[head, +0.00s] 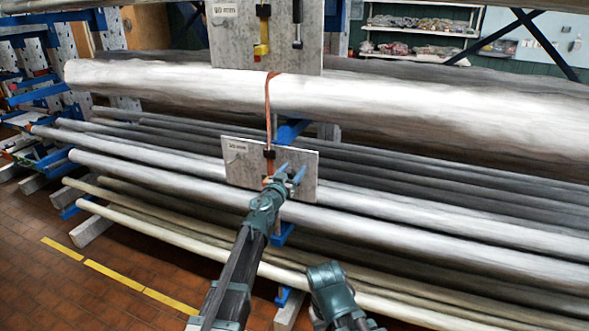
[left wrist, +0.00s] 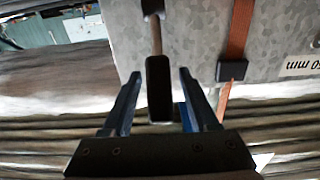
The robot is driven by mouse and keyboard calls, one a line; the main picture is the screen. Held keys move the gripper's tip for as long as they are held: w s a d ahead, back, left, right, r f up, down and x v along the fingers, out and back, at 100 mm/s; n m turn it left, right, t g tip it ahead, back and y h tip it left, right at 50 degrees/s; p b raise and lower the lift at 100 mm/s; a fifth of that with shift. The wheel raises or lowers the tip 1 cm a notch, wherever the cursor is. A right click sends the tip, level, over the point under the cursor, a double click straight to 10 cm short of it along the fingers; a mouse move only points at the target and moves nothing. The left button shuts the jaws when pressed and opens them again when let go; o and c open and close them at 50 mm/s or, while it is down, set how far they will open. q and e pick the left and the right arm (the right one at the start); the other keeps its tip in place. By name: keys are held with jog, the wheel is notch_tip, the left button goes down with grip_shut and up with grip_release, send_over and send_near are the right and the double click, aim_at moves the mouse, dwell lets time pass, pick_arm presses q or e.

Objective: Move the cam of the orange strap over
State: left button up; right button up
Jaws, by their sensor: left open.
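The orange strap (head: 268,105) hangs over the big pale pole and runs down to the lower grey plate (head: 237,170). A black block sits on it there; the left wrist view shows the strap (left wrist: 238,38) with this black block (left wrist: 232,71). My left gripper (head: 290,174) is in front of the lower plate, right of the strap. It also shows in the left wrist view (left wrist: 158,95), open. A black handle (left wrist: 159,80) on a thin rod shows between its fingers, with gaps on both sides. I cannot tell whether this handle belongs to the strap's cam.
An upper grey plate (head: 230,45) carries a yellow-and-black fitting (head: 262,32) and a black-handled rod (head: 297,24). Long pipes lie on blue rack arms around the lower plate. Part of my right arm (head: 330,290) is low in front of the pipes. The brick floor at left is clear.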

pick_arm(q)
jog(key=v, duration=1.2)
pick_arm(e)
jog(key=shift+f, duration=0.1)
pick_arm(q)
jog(key=shift+s, duration=0.1)
